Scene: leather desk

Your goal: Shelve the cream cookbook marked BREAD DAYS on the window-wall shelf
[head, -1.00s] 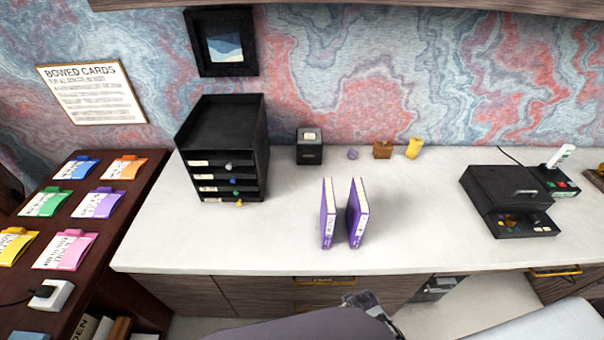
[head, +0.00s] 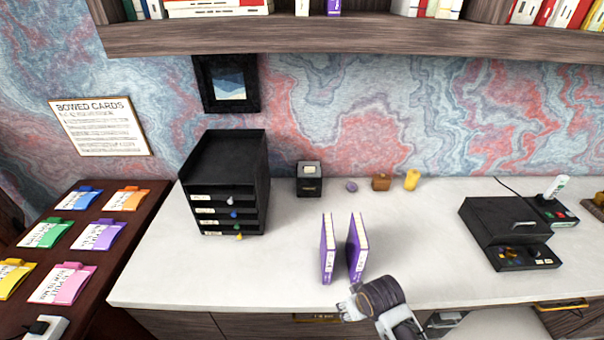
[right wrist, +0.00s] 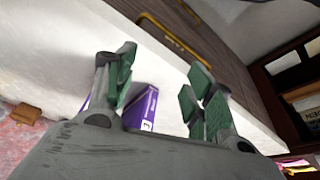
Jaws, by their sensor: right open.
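No book that I can read as BREAD DAYS shows in these frames. A wooden wall shelf (head: 350,41) crosses the top of the head view; only the lower parts of its books show. Two purple books (head: 327,248) (head: 357,247) stand upright, a little apart, on the pale desktop. My right gripper (head: 348,305) is at the desk's front edge, just in front of the purple books. In the right wrist view its green-padded fingers (right wrist: 160,85) are apart and empty, with a purple book (right wrist: 145,108) seen beyond them. My left gripper is out of view.
On the shelf are red-and-white books (head: 215,8), a narrow cream spine (head: 303,7) and white books (head: 428,9). A black drawer unit (head: 225,180) stands left on the desk (head: 420,220), a black box (head: 505,230) right. The desk middle is mostly clear.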

